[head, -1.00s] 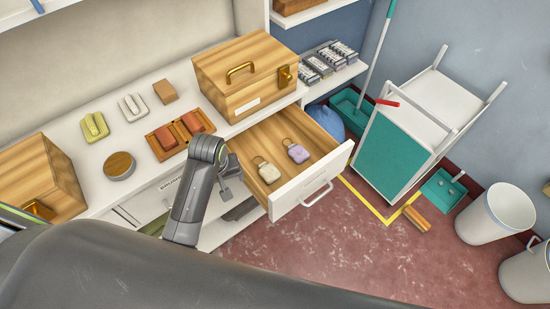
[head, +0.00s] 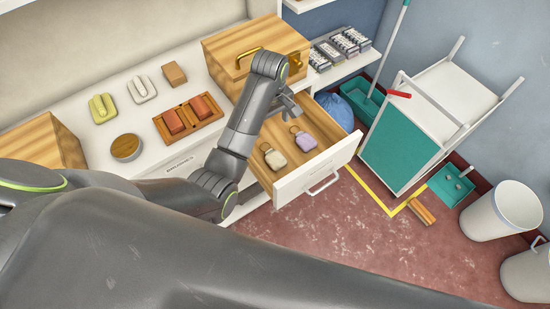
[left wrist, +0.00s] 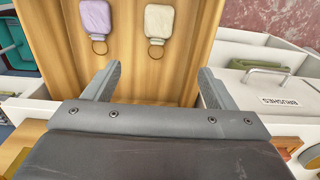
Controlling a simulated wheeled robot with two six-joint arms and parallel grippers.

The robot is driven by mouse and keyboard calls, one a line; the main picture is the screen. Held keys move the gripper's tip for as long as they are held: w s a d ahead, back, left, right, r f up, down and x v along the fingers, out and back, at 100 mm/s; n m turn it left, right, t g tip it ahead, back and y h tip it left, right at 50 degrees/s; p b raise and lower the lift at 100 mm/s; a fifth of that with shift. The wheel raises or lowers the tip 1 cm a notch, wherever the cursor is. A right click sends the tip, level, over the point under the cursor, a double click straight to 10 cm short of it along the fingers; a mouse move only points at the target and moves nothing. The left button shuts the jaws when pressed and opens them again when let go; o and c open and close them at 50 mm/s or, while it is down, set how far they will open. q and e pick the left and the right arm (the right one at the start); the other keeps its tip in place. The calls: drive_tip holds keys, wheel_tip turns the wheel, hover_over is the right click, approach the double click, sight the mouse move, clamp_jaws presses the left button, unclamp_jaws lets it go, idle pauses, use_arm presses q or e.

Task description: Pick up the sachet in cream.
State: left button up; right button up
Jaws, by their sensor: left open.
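The cream sachet (head: 275,158) lies flat in the open wooden drawer (head: 322,146), with a ring at its end. It also shows in the left wrist view (left wrist: 158,22), near the top and beyond the fingertips. A lavender sachet (head: 305,141) lies beside it, and this one also shows in the left wrist view (left wrist: 95,20). My left gripper (head: 292,108) is open and empty. It is above the back part of the drawer, apart from both sachets. In the left wrist view the two fingers (left wrist: 160,85) are wide apart. My right gripper is not in view.
A wooden box with a brass handle (head: 225,67) stands on the counter behind the drawer. An orange-brown tray of blocks (head: 205,121) and a round wooden-topped tin (head: 126,147) are to the left. A white and teal cart (head: 405,147) stands to the right of the drawer.

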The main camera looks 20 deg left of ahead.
use_arm(q)
hover_over(273, 156)
drive_tip(key=f, duration=1.1)
drive_tip(key=shift+w+a+f, duration=0.1)
drive_tip(key=shift+a, duration=0.2)
drive_tip(key=shift+d+f, duration=0.2)
drive_tip(key=shift+f, duration=0.75)
drive_tip(key=shift+d+f, duration=0.15)
drive_tip(key=shift+f, duration=1.6)
drive_tip(key=c, duration=1.1)
